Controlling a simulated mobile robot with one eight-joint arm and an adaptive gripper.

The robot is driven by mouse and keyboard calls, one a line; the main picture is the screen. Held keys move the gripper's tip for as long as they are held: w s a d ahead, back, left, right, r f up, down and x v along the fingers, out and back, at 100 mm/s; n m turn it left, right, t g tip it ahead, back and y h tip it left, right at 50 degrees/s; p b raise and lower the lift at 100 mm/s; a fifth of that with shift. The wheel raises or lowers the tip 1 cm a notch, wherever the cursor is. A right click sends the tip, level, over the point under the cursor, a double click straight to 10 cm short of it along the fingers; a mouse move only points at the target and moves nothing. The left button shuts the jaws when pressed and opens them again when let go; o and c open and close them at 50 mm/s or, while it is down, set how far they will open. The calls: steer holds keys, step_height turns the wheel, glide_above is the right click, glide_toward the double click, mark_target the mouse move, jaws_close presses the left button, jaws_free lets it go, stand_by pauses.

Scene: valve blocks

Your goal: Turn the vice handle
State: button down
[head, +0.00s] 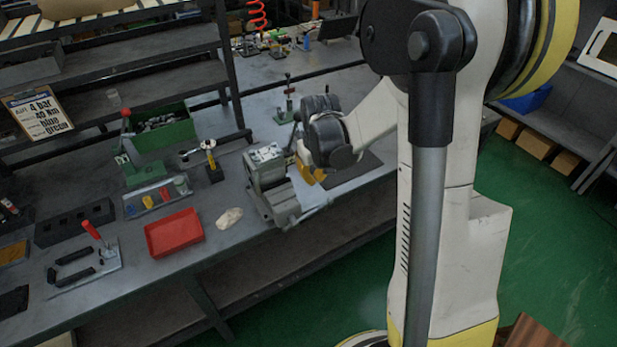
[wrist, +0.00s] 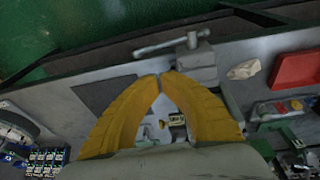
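The grey vice (head: 268,180) stands at the front edge of the workbench. Its light metal handle bar (head: 310,213) sticks out at the front, over the edge. In the wrist view the handle (wrist: 165,46) is a bar with rounded ends lying across the screw, and part of the vice (wrist: 198,66) shows behind the right finger. My gripper (head: 306,174) is just right of the vice in the head view, partly hidden by its own dark body. In the wrist view the yellow fingertips of my gripper (wrist: 162,77) meet, with nothing held, apart from the handle.
A red tray (head: 174,233) and a pale lump (head: 229,218) lie left of the vice. A dark mat (head: 354,169) lies to its right. The floor before the bench is clear.

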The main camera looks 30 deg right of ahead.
steer(key=s+b+x, duration=0.1)
steer(key=b+x, duration=0.2)
steer(key=x, duration=0.9)
steer(key=shift+s+d+f, duration=0.2)
steer(key=shift+s+d, duration=0.05)
steer(key=shift+d, duration=0.05)
steer(key=shift+b, duration=0.3)
